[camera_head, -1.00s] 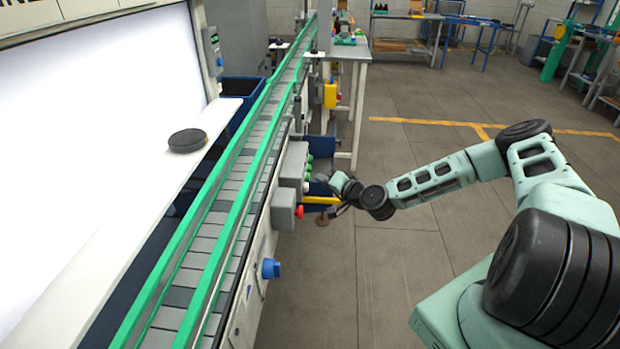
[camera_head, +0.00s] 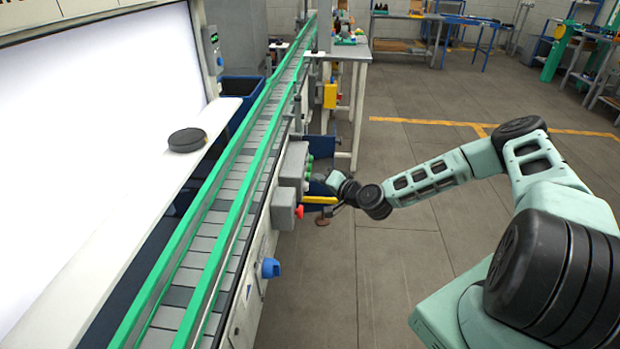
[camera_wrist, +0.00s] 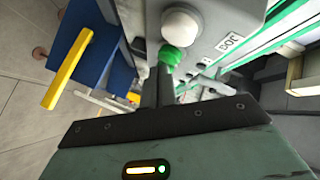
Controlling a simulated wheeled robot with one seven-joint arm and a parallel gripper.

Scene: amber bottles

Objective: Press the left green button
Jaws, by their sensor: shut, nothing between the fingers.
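A green button (camera_wrist: 173,56) sits on a grey control box in the wrist view, just ahead of my fingertips. My gripper (camera_wrist: 160,78) is shut and empty, and its tips overlap the lower left side of this button in the picture. I cannot tell whether they touch it. In the head view, green buttons (camera_head: 309,160) stick out from the grey box (camera_head: 294,163) on the conveyor's side. My gripper (camera_head: 316,178) is close beside them there, small and partly hidden by my wrist.
A white round knob (camera_wrist: 181,24) is beyond the green button. A red button (camera_head: 299,212) on another grey box and a blue knob (camera_head: 270,268) are nearer along the conveyor (camera_head: 215,215). A yellow bar (camera_wrist: 68,68) is left in the wrist view.

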